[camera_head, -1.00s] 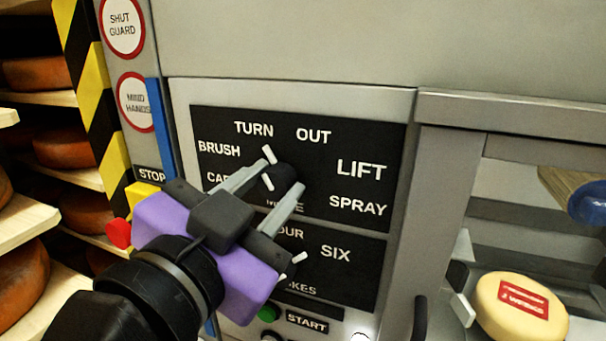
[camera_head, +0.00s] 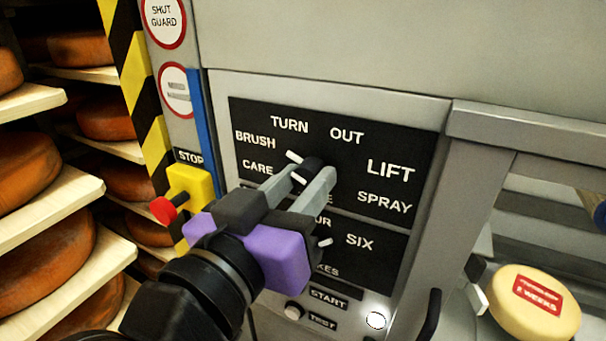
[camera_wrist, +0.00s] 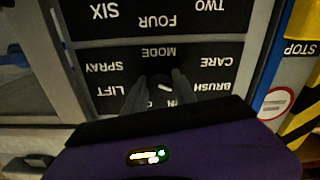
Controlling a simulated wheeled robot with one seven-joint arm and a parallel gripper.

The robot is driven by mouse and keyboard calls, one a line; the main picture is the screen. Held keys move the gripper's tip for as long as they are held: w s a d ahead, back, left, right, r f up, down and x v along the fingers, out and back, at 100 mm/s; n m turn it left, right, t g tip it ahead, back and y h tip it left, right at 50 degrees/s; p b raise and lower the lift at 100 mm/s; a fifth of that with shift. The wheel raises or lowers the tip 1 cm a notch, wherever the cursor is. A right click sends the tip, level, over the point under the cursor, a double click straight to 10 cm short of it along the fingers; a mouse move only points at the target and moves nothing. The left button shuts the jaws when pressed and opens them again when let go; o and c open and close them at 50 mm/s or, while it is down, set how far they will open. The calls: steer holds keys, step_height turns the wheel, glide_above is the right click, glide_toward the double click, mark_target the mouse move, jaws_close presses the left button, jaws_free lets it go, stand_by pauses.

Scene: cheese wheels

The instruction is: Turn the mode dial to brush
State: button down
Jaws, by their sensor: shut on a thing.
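The mode dial (camera_head: 309,167) is a dark knob with white marks, on the black upper panel (camera_head: 345,165) lettered CARE, BRUSH, TURN, OUT, LIFT and SPRAY. Its outer white mark slants up and left, in line with the BRUSH label (camera_head: 255,138). My gripper (camera_head: 311,177) is shut on the dial, one finger on each side. In the wrist view the labels are upside down, and the dial (camera_wrist: 159,82) sits between the fingers, partly hidden by them. The MODE label is mostly covered by a finger in the head view.
A lower dial panel (camera_head: 375,245) with SIX lies just below my gripper. A yellow stop box (camera_head: 190,183) with a red button (camera_head: 163,210) is close to my wrist on the left. Cheese shelves (camera_head: 60,215) stand at left. A pale cheese wheel (camera_head: 535,303) sits at lower right.

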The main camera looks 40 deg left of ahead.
steer(key=shift+f, duration=0.2)
steer(key=c, duration=1.4)
jaws_free()
steer(key=o, duration=0.4)
steer(key=shift+r, duration=0.1)
steer(key=shift+s, duration=0.1)
steer(key=b+v, duration=0.1)
steer(key=v, duration=0.6)
steer(key=shift+s+d+b, duration=0.1)
steer(key=shift+s+b, duration=0.2)
steer(key=shift+b, duration=0.1)
